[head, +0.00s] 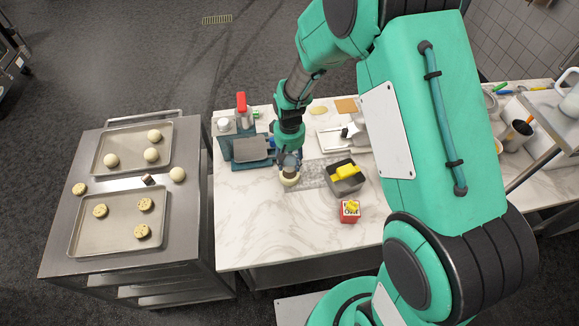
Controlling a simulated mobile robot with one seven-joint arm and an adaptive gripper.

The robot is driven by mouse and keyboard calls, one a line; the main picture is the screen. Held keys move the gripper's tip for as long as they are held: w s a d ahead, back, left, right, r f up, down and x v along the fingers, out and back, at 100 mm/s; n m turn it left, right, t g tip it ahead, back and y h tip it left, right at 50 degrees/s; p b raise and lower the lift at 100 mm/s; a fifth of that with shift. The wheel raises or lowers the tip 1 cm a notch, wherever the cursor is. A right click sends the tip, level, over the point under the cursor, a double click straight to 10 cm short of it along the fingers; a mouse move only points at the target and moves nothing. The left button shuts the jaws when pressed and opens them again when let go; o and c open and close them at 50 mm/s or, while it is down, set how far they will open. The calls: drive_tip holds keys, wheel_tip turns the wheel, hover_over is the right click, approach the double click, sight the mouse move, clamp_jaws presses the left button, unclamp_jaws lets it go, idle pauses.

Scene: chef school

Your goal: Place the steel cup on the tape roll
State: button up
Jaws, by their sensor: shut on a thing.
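My gripper (290,160) points down over the marble counter, shut on the steel cup (290,168). The cup is small and grey and is mostly hidden by the fingers. The tape roll (289,180) is a cream-coloured ring on the counter directly below the gripper. The cup overlaps the tape roll in the head view. I cannot tell whether the cup touches the roll or is held just above it.
Right of the gripper are a dark bin (346,186) with yellow items and a red box (349,215). Left are a dark tray (250,149) and a red-topped bottle (242,108). The counter's front left (260,230) is clear. A steel cart (80,255) with dough trays stands left.

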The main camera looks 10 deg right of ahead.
sight(290, 167)
drive_tip(key=shift+f, duration=1.7)
drive_tip(key=shift+f, duration=0.15)
drive_tip(key=o, duration=1.2)
wheel_tip(290, 167, up, 12)
drive_tip(key=shift+r, duration=0.15)
